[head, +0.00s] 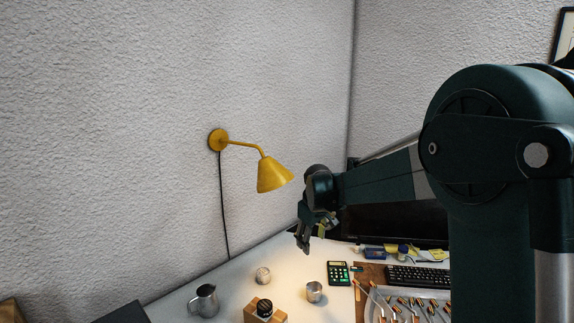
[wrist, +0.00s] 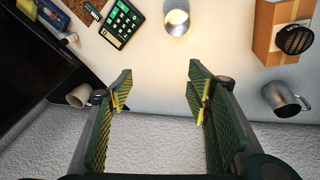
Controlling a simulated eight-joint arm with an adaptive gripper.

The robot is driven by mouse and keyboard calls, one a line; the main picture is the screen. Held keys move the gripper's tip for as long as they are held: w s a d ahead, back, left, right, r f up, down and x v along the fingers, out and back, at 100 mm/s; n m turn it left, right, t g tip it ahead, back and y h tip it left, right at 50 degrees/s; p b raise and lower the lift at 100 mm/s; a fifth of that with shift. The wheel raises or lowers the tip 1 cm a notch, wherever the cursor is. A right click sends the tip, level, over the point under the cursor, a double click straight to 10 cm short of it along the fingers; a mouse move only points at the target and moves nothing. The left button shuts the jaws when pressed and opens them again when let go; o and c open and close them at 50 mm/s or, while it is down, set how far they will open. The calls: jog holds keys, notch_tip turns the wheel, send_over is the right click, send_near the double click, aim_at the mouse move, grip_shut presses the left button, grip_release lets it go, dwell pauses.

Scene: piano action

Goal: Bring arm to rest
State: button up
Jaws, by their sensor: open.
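My arm reaches from the right across the head view, with my gripper (head: 304,240) held in the air above the desk's far side, near the monitor's left edge. The wrist view shows the two green, ridged fingers of my gripper (wrist: 160,92) spread wide apart. Nothing is between them, and they touch nothing that I can see. In that view the desk top lies beyond the fingertips and textured wall lies below.
A yellow wall lamp (head: 273,174) hangs left of my gripper.

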jog(key=s+d+r+m+t, duration=0.1)
jog(key=s+d+r, duration=0.25)
jog(key=s, duration=0.45)
jog(key=s+d+r+m, duration=0.2)
jog(key=s+r, duration=0.3)
jog(key=s, duration=0.3)
jog(key=s+d+r+m+t, duration=0.1)
jog(key=s+d+r, duration=0.25)
jog(key=s, duration=0.45)
jog(key=s+d+f+m+t, duration=0.1)
jog(key=s+f+m, duration=0.1)
jog(key=s, duration=0.9)
jog(key=s+d+f+m+p, duration=0.1)
jog(key=s+d+f, duration=0.1)
jog(key=s, duration=1)
jog(key=shift+d+m+t, duration=0.25)
jog(key=shift+m+t, duration=0.15)
